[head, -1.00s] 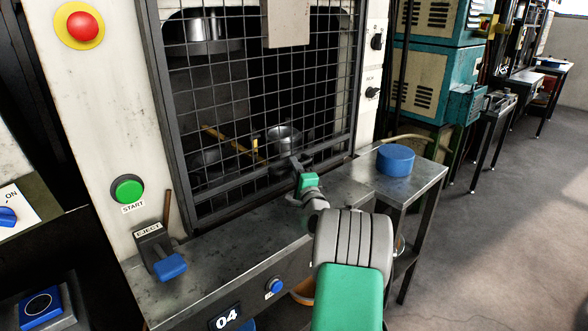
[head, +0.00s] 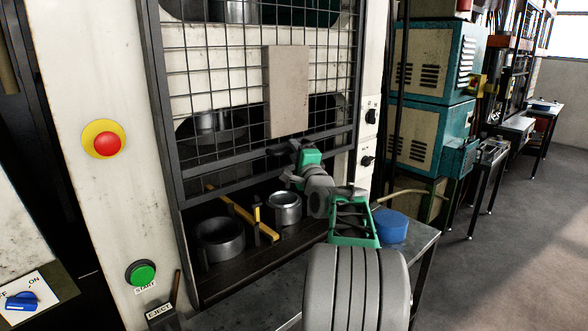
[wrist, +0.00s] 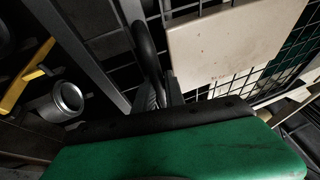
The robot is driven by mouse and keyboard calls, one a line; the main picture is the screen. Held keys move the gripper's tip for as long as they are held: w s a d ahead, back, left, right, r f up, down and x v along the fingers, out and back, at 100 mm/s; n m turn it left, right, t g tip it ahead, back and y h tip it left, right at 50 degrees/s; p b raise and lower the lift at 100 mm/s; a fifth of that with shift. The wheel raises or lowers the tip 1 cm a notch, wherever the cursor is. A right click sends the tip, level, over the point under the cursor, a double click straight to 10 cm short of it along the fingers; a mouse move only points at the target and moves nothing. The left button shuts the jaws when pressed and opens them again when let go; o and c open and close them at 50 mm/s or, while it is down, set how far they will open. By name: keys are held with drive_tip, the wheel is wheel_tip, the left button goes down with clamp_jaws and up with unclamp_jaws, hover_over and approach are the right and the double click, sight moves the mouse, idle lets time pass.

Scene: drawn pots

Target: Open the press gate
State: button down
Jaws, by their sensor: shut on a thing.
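The press gate (head: 215,105) is a dark wire-mesh panel in a dark frame. It is raised part of the way, with an open gap between its bottom bar and the press bed. My gripper (head: 297,150) is at the gate's lower bar, right of its middle. In the wrist view the gripper (wrist: 160,95) is shut on a dark curved handle (wrist: 147,50) beside the mesh. The fingers partly hide the handle. A pale plate (head: 287,92) hangs on the mesh above my gripper, and it also shows in the wrist view (wrist: 230,45).
Inside the press stand a dark ring-shaped pot (head: 220,240), a smaller metal pot (head: 285,208) and a yellow bar (head: 240,213). A blue round object (head: 391,226) sits on the side table. A green START button (head: 141,273) and red button (head: 103,139) are at left. Floor is free at right.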

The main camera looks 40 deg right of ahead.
wheel_tip(320, 180, up, 7)
drive_tip(key=shift+p, duration=0.85)
drive_tip(key=c, duration=1.4)
unclamp_jaws()
drive_tip(key=shift+f, duration=0.1)
drive_tip(key=b+v, duration=0.3)
drive_tip(key=v, duration=0.5)
